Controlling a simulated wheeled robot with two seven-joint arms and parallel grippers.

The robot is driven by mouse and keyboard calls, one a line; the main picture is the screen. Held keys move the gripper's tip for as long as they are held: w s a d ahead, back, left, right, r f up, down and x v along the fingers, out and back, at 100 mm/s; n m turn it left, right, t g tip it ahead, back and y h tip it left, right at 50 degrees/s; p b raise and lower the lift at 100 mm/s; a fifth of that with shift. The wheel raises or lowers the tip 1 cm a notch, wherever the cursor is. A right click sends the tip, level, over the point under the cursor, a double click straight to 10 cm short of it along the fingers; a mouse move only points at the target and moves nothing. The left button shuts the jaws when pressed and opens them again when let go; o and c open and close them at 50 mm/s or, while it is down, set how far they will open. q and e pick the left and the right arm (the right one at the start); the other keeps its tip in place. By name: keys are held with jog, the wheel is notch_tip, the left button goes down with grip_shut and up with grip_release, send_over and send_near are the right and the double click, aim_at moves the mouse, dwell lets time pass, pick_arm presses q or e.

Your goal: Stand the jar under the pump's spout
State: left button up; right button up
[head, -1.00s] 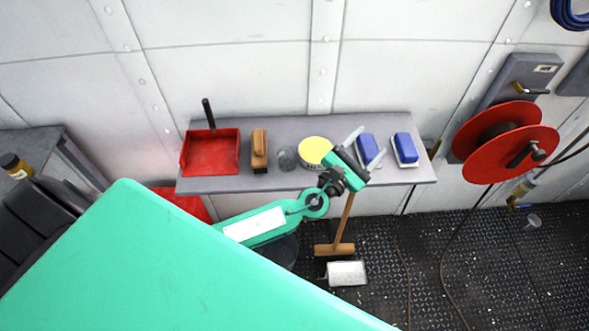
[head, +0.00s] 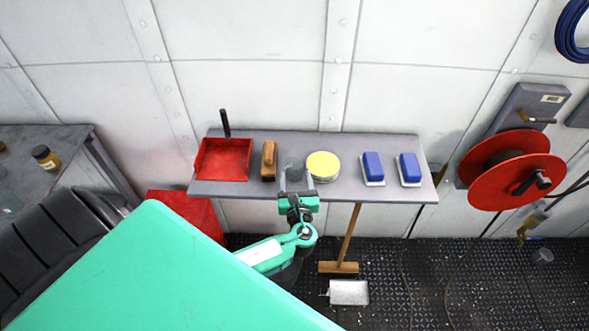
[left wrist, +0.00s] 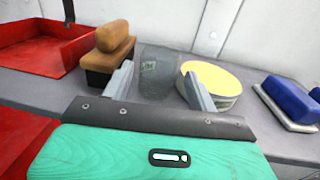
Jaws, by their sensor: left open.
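A grey, see-through glass jar (head: 293,165) stands upright on the wall shelf, between a wooden brush and a yellow-lidded tin. In the left wrist view the jar (left wrist: 157,76) shows between my finger tips, with a small dark label. My left gripper (head: 296,181) is open at the shelf's front edge, its fingers pointing at the jar, one to each side. The fingers have not closed on it; whether either touches it I cannot tell. I see nothing that is clearly the pump or its spout. My right gripper is not in view.
The tin (head: 323,166) stands close right of the jar, the brush (head: 268,160) close left. A red dustpan (head: 222,160) and two blue brushes (head: 373,167) share the grey shelf (head: 437,190). A red reel (head: 515,175) hangs at right. A brown bottle (head: 46,157) stands on the left bench.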

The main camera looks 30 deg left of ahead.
aim_at(294, 159)
pick_arm(q)
jog(key=shift+w+a, duration=0.35)
jog(key=shift+w, duration=0.15)
jog(key=shift+w+a+r, duration=0.1)
jog(key=shift+w+a, duration=0.2)
jog(key=shift+w, duration=0.1)
jog(key=x, duration=0.1)
jog(key=p+x, duration=0.1)
jog(key=x, duration=0.1)
jog(key=p+x, duration=0.1)
jog(key=shift+a+r, duration=0.2)
jog(key=shift+r, duration=0.05)
jog(key=shift+w+a+f, duration=0.1)
jog(key=shift+w+a, duration=0.05)
jog(key=shift+w, duration=0.15)
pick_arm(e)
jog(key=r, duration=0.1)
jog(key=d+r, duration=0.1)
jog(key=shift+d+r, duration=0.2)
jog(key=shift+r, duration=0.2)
pick_arm(q)
jog(key=c, duration=0.7)
jog(key=shift+c, duration=0.8)
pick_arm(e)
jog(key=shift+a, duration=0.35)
